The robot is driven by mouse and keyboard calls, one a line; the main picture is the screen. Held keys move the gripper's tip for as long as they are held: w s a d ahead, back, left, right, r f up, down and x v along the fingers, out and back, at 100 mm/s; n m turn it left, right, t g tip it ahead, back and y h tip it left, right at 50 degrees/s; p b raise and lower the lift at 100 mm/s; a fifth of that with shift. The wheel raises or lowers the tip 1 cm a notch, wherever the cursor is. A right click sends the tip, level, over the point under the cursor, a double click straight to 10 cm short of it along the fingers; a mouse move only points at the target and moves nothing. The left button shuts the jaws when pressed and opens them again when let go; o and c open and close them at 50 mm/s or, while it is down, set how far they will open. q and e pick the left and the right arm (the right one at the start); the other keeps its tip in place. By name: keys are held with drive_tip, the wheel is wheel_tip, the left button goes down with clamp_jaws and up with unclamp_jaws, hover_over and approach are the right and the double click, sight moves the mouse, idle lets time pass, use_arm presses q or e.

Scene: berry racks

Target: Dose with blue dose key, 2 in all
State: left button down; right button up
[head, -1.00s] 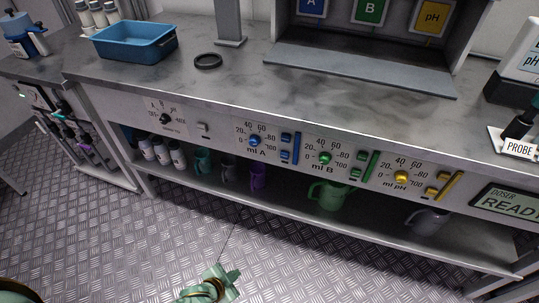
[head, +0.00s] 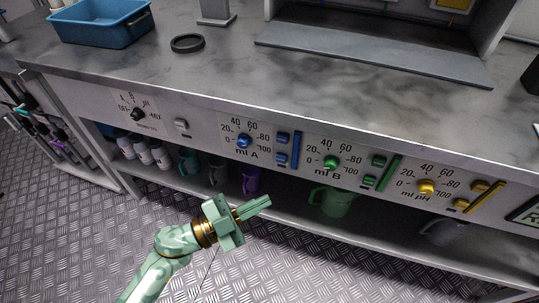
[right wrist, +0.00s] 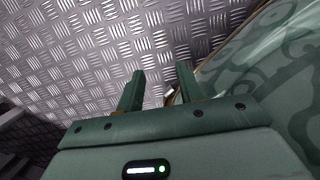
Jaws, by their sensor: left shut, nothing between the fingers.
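The blue dose panel is on the bench front, with a blue knob (head: 243,141) on a scale marked ml A. Right of the knob sit an upper blue key (head: 283,137) and a lower blue key (head: 281,158), beside a blue vertical bar (head: 296,149). My left gripper (head: 266,203) is shut and empty, below and in front of the blue panel, apart from the keys. My right gripper (right wrist: 160,88) shows in the right wrist view with its fingers apart and nothing between them, over the metal floor.
Right of the blue keys are green keys (head: 374,170) and yellow keys (head: 463,203). A selector knob (head: 138,114) and a small switch (head: 182,125) are at left. Jugs, including a green one (head: 333,202), stand on the shelf below. A blue tub (head: 102,25) and black ring (head: 187,43) are on the bench.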

sight(281, 158)
idle(0.3)
